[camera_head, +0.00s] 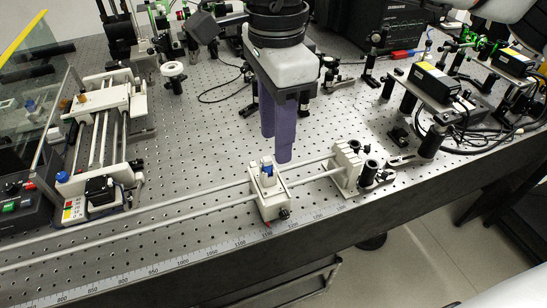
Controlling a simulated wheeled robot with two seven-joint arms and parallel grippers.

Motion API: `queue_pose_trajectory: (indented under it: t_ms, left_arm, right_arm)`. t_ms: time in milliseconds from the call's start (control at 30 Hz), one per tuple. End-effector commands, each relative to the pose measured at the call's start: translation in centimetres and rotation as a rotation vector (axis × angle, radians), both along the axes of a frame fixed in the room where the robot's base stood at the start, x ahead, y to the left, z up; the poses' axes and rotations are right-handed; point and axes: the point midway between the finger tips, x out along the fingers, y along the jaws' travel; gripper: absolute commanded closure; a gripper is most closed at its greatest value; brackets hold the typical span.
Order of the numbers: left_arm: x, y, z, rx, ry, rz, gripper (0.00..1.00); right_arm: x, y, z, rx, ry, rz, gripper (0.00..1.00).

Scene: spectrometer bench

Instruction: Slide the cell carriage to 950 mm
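The cell carriage (270,203) is a white block on two parallel rails (180,212), near the right part of their length. A small clear cell with a blue cap (266,168) stands on top of it. A red mark at its front foot is near the 1150 area of the scale (152,268); the small numbers are hard to read. The 950 area lies well to the left. My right gripper (276,149) points down just above and behind the carriage, its two purple fingers apart and empty, seemingly not touching it. My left gripper is not in view.
A white end block with black posts (347,167) closes the rails at right. At left stand a railed white stage (102,100) and a control box (22,203). Yellow-labelled boxes (434,82) and cables are at right. The rails left of the carriage look clear.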

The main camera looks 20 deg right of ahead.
Motion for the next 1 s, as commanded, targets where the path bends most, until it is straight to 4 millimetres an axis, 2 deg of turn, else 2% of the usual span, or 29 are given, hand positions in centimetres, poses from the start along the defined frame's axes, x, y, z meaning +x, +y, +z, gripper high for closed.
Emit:
queue_pose_trajectory:
  t_ms: [100, 333, 500, 767, 867, 1000]
  left_arm:
    - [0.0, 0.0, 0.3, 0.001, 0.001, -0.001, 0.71]
    - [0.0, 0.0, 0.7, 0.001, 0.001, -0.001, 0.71]
    - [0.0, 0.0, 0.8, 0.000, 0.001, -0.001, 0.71]
    - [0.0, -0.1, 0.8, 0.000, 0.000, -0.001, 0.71]
    - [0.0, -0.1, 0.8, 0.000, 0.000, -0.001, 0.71]
    - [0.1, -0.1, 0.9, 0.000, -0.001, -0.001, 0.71]
  right_arm:
    - [-0.1, 0.0, -2.3, 0.000, 0.004, 0.000, 0.62]
    - [0.0, 0.0, -5.9, 0.001, 0.003, 0.000, 0.62]
    - [0.0, 0.1, -7.1, 0.002, 0.000, 0.000, 0.62]
    - [0.0, 0.1, -7.3, 0.004, 0.000, 0.000, 0.62]
    - [0.0, 0.1, -7.2, 0.004, 0.000, 0.000, 0.75]
    - [0.0, 0.1, -7.2, 0.004, 0.000, 0.000, 0.99]
